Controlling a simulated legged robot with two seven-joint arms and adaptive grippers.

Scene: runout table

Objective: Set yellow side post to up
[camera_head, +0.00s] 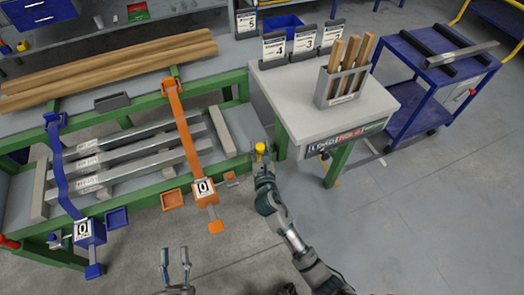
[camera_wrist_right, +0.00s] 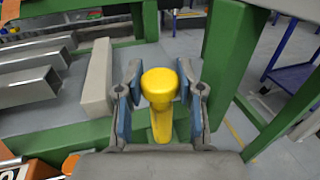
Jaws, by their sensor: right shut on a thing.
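The yellow side post (camera_head: 260,149) stands by the green frame between the runout table and the grey-topped bench. In the right wrist view the yellow side post (camera_wrist_right: 158,90) shows a rounded knob on top and a narrower shaft below. My right gripper (camera_head: 262,165) reaches it from the front. In the right wrist view the fingers of my right gripper (camera_wrist_right: 160,95) stand on both sides of the post, shut on it. My left gripper (camera_head: 176,262) is open and empty at the bottom of the head view, over the floor, away from the post.
The runout table's green frame (camera_head: 230,165) carries grey metal bars (camera_head: 140,150), with a blue strap arm (camera_head: 60,165) and an orange one (camera_head: 187,135). A bench (camera_head: 300,90) with a wooden-handle holder (camera_head: 335,98) stands right. A blue cart (camera_head: 412,108) stands farther right. Floor at lower right is clear.

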